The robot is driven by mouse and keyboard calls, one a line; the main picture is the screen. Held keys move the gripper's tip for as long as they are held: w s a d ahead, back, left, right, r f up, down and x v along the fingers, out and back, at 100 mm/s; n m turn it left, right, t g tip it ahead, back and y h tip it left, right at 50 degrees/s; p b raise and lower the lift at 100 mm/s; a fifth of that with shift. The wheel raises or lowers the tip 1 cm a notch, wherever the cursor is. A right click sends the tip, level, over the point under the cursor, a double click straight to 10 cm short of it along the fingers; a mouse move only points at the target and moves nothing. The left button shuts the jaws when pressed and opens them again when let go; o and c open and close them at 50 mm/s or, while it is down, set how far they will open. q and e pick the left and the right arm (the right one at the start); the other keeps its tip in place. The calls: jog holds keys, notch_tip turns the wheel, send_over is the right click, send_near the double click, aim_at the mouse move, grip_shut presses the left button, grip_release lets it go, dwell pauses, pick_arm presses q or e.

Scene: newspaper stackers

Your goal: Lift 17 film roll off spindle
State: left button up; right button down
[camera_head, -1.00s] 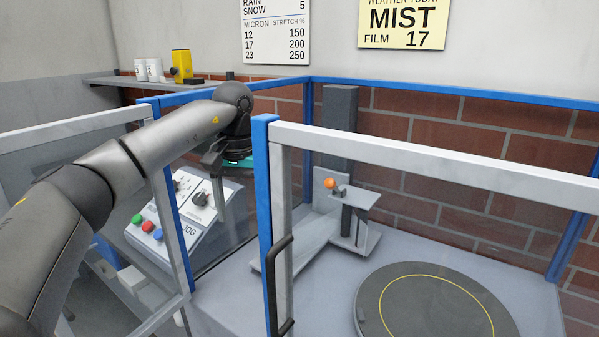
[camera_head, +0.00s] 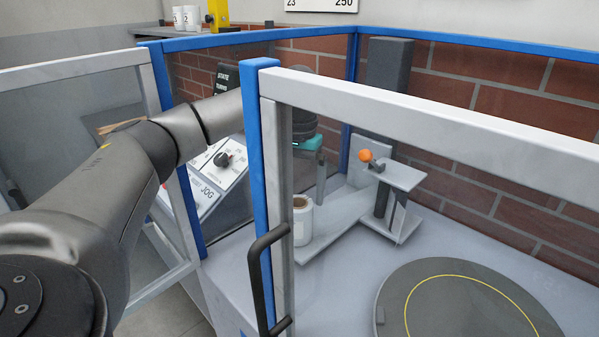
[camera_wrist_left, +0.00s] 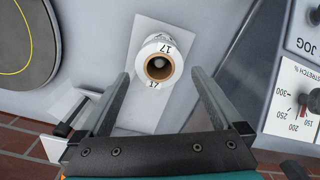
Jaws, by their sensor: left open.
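The 17 film roll (camera_head: 302,226) stands upright on the grey base plate beside the post, partly hidden by the white door frame in the head view. In the left wrist view the white roll (camera_wrist_left: 149,46) is seen from above, with "17" on its rim and a brown core. A small grey shape shows inside the core, perhaps the spindle top. My left gripper (camera_wrist_left: 160,73) is open, pointing down with one finger on each side of the roll, apparently apart from it. In the head view the left gripper (camera_head: 312,178) hangs above the roll, partly behind the frame. My right gripper is not in view.
A blue post and white frame with a black handle (camera_head: 262,280) stand close to my left arm. The carriage with an orange knob (camera_head: 365,155) is right of the roll. A dark turntable (camera_head: 465,305) lies at lower right. The JOG panel (camera_head: 212,180) is left.

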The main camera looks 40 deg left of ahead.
pick_arm(q)
notch_tip(320, 180, down, 7)
jog(key=shift+r+b, duration=0.1)
jog(key=shift+b, duration=0.7)
jog(key=shift+f, duration=0.4)
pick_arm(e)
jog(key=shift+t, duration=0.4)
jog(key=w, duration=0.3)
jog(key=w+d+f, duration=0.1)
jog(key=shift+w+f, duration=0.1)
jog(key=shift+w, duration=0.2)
